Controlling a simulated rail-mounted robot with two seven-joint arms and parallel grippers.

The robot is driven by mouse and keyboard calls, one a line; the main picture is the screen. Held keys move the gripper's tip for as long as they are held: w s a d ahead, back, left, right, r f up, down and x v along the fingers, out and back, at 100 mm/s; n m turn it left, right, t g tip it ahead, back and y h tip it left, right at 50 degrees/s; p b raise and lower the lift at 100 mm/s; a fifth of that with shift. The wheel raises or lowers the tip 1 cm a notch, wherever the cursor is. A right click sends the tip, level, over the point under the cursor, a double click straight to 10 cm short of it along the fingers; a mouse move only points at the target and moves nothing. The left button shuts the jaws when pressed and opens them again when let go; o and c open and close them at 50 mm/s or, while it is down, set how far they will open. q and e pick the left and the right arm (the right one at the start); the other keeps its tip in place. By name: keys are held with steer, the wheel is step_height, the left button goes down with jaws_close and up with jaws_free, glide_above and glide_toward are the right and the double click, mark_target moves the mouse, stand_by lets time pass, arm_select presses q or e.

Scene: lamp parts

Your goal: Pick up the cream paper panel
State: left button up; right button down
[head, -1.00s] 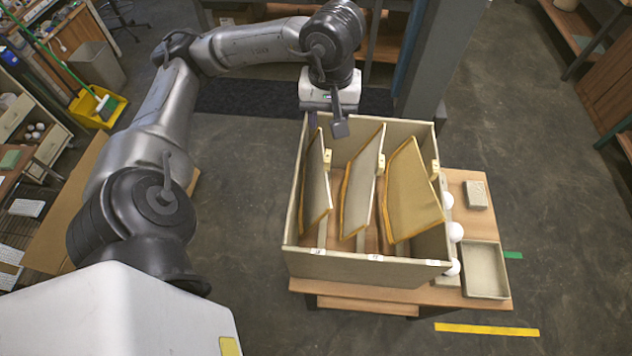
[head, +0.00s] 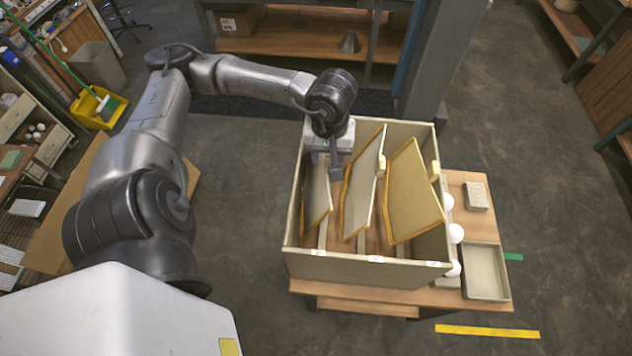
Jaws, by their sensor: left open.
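A grey open-topped box (head: 345,269) stands on a wooden table and holds three tilted panels with orange-yellow edges. The left panel (head: 317,200) is pale greyish cream and partly hidden by my left gripper. The middle panel (head: 362,185) is pale cream. The right panel (head: 412,195) is a deeper yellow-tan. I cannot tell for sure which one is called the cream paper panel. My left gripper (head: 325,171) is open and points down at the upper part of the left panel. Whether its fingers straddle or touch that panel is unclear. My right gripper is not in view.
White round bulbs (head: 455,233) line the box's right outer side. An empty grey tray (head: 485,270) and a small grey block (head: 476,195) are on the table (head: 462,184) at right. The box walls rise around the panels. A grey pillar (head: 435,70) stands behind.

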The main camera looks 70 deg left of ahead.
mark_target(319, 183)
arm_select(q)
steer(key=shift+f, duration=1.3)
jaws_close()
